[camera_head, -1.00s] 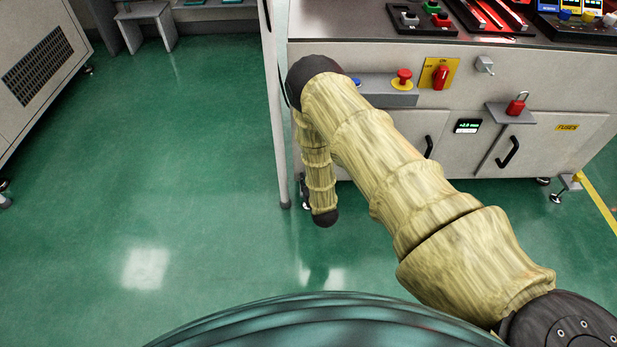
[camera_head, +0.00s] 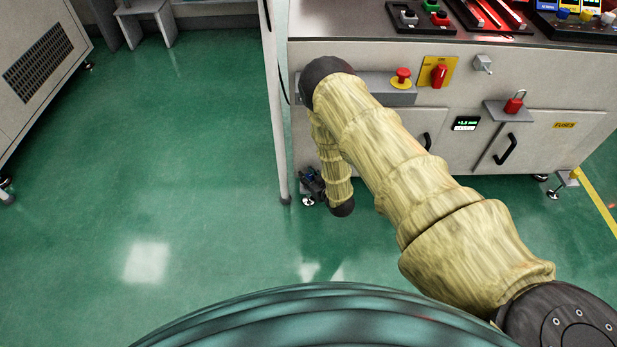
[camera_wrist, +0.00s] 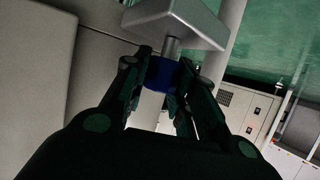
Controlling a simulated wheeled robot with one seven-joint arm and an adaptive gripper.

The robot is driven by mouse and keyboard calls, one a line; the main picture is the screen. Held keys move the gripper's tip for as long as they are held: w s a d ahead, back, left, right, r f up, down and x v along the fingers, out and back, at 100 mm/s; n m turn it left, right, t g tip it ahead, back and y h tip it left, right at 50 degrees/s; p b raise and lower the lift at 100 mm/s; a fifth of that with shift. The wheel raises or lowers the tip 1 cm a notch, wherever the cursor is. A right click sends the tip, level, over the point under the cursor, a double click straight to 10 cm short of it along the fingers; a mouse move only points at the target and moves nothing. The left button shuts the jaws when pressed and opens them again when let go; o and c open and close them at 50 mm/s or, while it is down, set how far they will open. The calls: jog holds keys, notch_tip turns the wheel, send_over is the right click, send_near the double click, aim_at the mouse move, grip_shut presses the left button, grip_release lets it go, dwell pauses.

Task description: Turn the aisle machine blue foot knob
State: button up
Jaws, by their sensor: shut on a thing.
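The blue foot knob (camera_wrist: 161,76) shows in the wrist view, on a short metal stem (camera_wrist: 172,48) under a grey block (camera_wrist: 172,20). My gripper (camera_wrist: 162,82) has its dark fingers on either side of the knob and is shut on it. In the head view my gripper (camera_head: 312,183) shows only in part, low at the left front corner of the aisle machine (camera_head: 380,58). My arm hides much of that corner, and I cannot make out the blue knob there. A small round foot pad (camera_head: 308,201) rests on the floor below.
A grey post (camera_head: 276,110) stands just left of the machine. A small green display (camera_head: 466,124) is on the machine's front, beside a red padlock (camera_head: 514,103). Another foot (camera_head: 553,194) stands at the right. The green floor (camera_head: 190,190) at left is clear.

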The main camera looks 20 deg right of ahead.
jog(key=o, duration=1)
jog(key=shift+o, duration=0.2)
jog(key=v, duration=1.2)
